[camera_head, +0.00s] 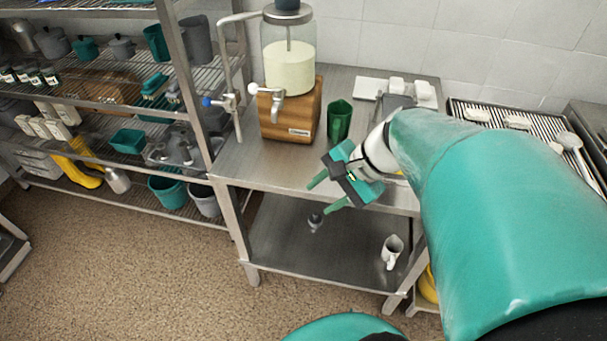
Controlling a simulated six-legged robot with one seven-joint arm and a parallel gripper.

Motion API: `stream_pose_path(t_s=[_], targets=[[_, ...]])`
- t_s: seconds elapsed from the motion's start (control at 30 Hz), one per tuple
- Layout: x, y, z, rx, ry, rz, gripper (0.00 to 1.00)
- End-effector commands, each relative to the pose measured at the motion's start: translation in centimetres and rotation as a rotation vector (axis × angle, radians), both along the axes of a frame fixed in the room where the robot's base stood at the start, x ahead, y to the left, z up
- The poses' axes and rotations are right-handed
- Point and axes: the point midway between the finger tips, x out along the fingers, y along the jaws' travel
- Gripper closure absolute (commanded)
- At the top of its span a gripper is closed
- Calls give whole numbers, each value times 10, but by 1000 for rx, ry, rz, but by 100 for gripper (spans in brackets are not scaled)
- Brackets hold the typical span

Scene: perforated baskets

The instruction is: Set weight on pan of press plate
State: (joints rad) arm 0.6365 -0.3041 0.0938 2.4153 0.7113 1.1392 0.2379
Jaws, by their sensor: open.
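My gripper (326,194) is open, with its two green fingers apart in front of the steel table's front edge. Nothing shows between the fingers. A small dark grey knobbed object (316,222), perhaps the weight, shows just below the lower fingertip, against the lower shelf. I cannot tell whether it touches the finger or rests on the shelf. I cannot make out the press plate or its pan for certain. A grey piece (395,100) among white blocks at the table's back is partly hidden by my arm.
The steel table (248,165) holds a wooden-based dispenser (290,112) and a green cup (339,120). A white jug (392,251) stands on the lower shelf (290,250). A ribbed tray (490,112) lies right. Loaded wire racks (120,103) stand left. My arm covers the right side.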

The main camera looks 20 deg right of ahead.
Motion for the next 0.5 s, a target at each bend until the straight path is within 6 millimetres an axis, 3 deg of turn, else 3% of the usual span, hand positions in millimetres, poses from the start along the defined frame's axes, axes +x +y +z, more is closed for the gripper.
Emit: stream_pose_path(t_s=[0.03, 0.2, 0.5], targets=[[-7, 13, 5, -101, -32, 110, 57], [-28, 32, 18, -425, -156, 448, 57], [-42, 45, 54, -846, -403, 870, 57]])
